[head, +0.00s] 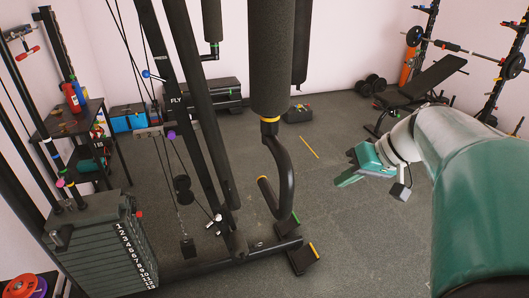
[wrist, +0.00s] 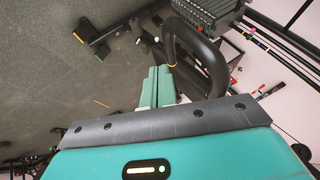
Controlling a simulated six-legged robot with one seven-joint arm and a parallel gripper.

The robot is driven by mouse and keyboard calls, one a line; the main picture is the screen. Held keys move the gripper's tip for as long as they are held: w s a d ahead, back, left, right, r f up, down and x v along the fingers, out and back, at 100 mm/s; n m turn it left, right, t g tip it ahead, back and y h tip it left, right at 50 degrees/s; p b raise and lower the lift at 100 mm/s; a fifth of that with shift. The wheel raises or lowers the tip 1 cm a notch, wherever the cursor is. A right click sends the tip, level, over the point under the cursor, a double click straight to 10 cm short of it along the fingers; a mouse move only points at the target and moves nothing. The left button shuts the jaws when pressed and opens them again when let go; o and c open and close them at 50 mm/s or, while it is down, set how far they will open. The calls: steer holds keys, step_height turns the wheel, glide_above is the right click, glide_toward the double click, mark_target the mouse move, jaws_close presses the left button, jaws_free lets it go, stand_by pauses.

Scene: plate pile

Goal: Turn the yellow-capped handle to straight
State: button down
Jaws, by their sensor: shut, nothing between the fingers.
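The yellow-capped handle (head: 287,170) is a black, hook-shaped bar hanging below a thick padded post (head: 270,60) in the middle of the head view. A yellow band sits at its top and yellow shows at its free end. My gripper (head: 347,180) is to the right of the handle in the head view, with a gap of floor between them. In the wrist view the handle (wrist: 205,52) curves beyond and to the right of my gripper (wrist: 159,72), whose green fingers are together and empty.
The machine's black frame (head: 205,125) and weight stack (head: 100,245) stand to the left. A bench (head: 425,80) and barbell rack are at the back right. A small dark box (head: 298,114) lies on the floor behind. The floor (head: 350,240) around my gripper is clear.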

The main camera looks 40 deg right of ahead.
steer(key=w+a+f, duration=0.5)
steer(key=w+f, duration=0.1)
steer(key=shift+a+f, duration=0.3)
steer(key=shift+f, duration=0.1)
